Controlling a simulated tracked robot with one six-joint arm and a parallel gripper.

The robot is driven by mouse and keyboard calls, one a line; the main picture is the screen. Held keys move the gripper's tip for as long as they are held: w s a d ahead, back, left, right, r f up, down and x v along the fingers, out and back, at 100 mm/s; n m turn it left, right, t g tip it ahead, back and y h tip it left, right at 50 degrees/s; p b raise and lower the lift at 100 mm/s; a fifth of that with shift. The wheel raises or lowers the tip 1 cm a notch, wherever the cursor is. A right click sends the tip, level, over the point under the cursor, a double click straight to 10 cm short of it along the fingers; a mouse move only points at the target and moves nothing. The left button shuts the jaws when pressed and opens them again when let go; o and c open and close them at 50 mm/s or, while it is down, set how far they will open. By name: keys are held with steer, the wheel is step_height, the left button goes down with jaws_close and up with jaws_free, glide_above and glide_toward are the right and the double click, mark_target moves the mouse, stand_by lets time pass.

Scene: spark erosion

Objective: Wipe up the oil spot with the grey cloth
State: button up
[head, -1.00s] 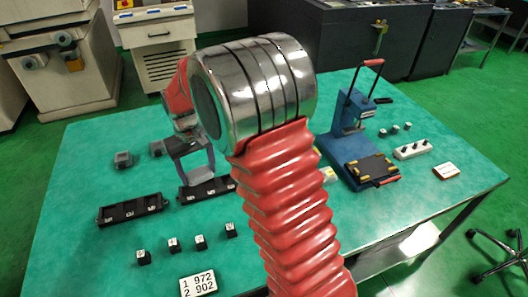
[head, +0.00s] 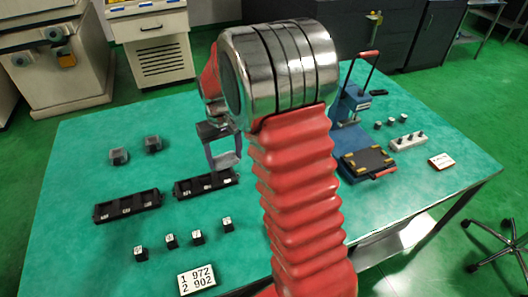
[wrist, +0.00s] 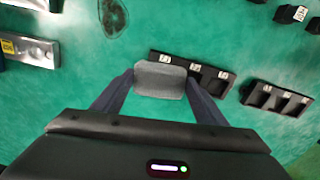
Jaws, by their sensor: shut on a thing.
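My gripper (wrist: 160,82) is shut on the grey cloth (wrist: 160,76), a small flat pad seen between the two fingertips in the wrist view. In the head view my gripper (head: 223,160) hangs over the green table near the inner black tray, left of my red arm. The dark oil spot (wrist: 113,17) shows at the top of the wrist view, beyond the cloth and to its left, apart from it. In the head view I cannot see the spot; my arm covers part of the table.
Two black trays (head: 129,206) (head: 206,184) with labelled slots lie on the table (head: 90,250). Several small black labelled blocks (head: 197,237) and a number card (head: 197,279) are in front. A blue press (head: 350,135) and a white block with knobs (head: 408,141) stand right.

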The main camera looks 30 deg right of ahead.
steer(key=s+d+m, duration=0.1)
steer(key=s+d, duration=0.3)
steer(key=d, duration=0.7)
steer(key=shift+s+d+f, duration=0.3)
steer(key=shift+s+f, duration=0.05)
steer(key=shift+f, duration=0.1)
steer(key=shift+f, duration=0.1)
